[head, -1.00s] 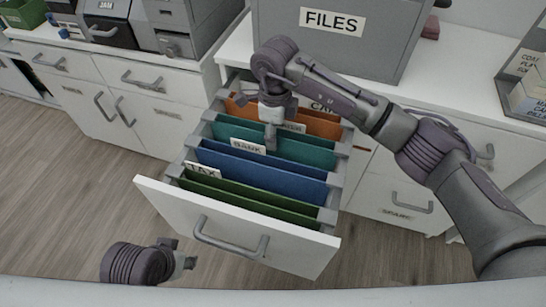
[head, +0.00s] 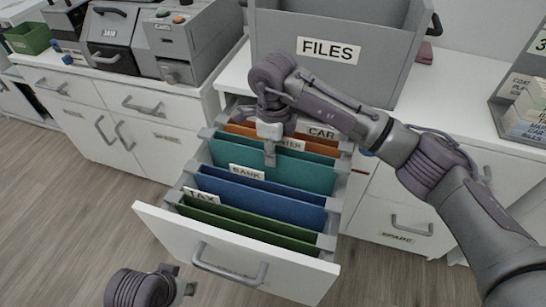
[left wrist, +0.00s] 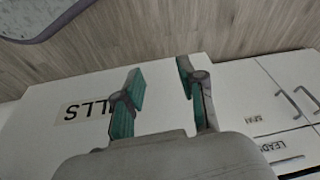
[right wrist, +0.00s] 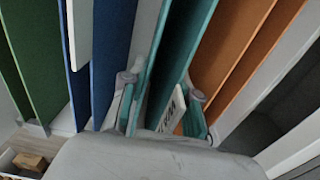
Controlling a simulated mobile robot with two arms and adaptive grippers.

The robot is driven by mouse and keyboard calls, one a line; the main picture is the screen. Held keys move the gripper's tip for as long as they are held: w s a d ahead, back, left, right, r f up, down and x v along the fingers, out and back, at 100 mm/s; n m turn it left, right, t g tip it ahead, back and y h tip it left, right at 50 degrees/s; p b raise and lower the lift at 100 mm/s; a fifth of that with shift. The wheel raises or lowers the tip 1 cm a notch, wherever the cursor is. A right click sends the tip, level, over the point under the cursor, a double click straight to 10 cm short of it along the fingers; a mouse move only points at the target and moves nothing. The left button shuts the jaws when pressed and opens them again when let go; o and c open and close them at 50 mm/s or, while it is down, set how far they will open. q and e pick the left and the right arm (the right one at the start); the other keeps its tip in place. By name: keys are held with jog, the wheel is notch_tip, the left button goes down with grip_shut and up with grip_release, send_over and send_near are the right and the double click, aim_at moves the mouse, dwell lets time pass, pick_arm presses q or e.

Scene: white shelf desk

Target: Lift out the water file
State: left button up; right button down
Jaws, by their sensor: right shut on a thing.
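The teal water file (head: 290,172) stands in the hanging-file drawer, between the blue bank file and the orange files. Its white label (head: 290,143) is partly hidden by my right gripper (head: 270,155), which is shut on the file's top edge from above. In the right wrist view the water file (right wrist: 193,50) and its label (right wrist: 172,108) show between the two fingers of my right gripper (right wrist: 165,105). Its lower part is inside the drawer and hidden. My left gripper (head: 185,282) is open and empty, low by the drawer's front left; it also shows in the left wrist view (left wrist: 158,85).
The open drawer (head: 240,255) also holds green tax files (head: 250,222), blue files (head: 265,197) and orange files (head: 260,133). A grey FILES box (head: 400,40) stands on the desk behind. A box of labelled cards (head: 525,105) is at the right.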

pick_arm(q)
notch_tip(320, 180, down, 13)
jog(key=p, duration=0.3)
jog(key=shift+w+d+r+g, duration=0.15)
jog(key=shift+w+r+g, duration=0.05)
jog(key=shift+w+g, duration=0.1)
pick_arm(e)
notch_tip(320, 180, up, 25)
